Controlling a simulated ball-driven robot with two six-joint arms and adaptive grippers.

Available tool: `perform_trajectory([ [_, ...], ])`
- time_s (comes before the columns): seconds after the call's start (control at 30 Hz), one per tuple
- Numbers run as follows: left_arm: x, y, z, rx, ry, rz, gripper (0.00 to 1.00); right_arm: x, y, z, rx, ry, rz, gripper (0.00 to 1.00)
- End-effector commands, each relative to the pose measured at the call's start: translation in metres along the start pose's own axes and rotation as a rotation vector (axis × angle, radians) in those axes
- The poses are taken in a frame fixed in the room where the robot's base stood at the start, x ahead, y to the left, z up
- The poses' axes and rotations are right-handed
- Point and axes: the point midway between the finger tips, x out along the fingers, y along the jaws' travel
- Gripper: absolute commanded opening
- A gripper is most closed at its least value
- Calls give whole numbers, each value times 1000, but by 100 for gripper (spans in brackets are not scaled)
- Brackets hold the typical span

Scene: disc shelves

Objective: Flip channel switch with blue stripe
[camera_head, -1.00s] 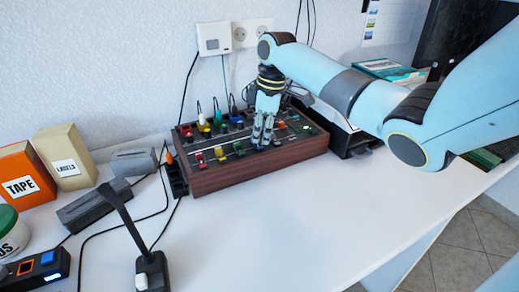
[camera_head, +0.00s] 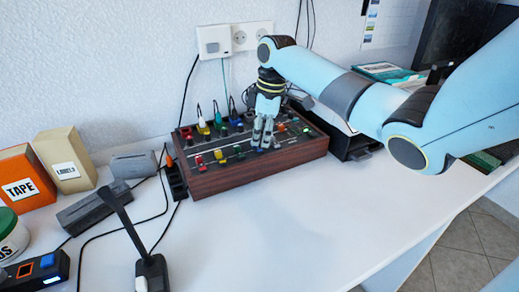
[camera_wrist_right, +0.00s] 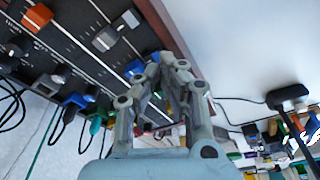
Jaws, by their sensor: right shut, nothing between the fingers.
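The mixer-like console (camera_head: 250,174) with wooden sides stands on the table against the wall, with coloured slider caps and switches on its dark top. My right gripper (camera_head: 264,147) is shut and empty, pointing down with its fingertips at the front middle of the panel. In the right wrist view, the gripper (camera_wrist_right: 168,62) has a blue cap (camera_wrist_right: 135,68) close beside its fingers; I cannot tell whether they touch. The fingers hide part of the panel, and I cannot make out the blue stripe on a switch. My left gripper is not in view.
Cables with plugs rise from the console's back. A black power strip (camera_head: 175,178) stands at its left end. A desk microphone (camera_head: 150,272), an orange tape box (camera_head: 22,178) and a tan labels box (camera_head: 66,160) are to the left.

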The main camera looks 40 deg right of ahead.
Motion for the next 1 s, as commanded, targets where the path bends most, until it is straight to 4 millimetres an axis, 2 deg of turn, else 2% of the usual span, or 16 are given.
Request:
perform_trajectory([
  [1.0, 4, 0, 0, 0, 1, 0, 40, 11, 0, 2, 0, 0, 0, 0],
])
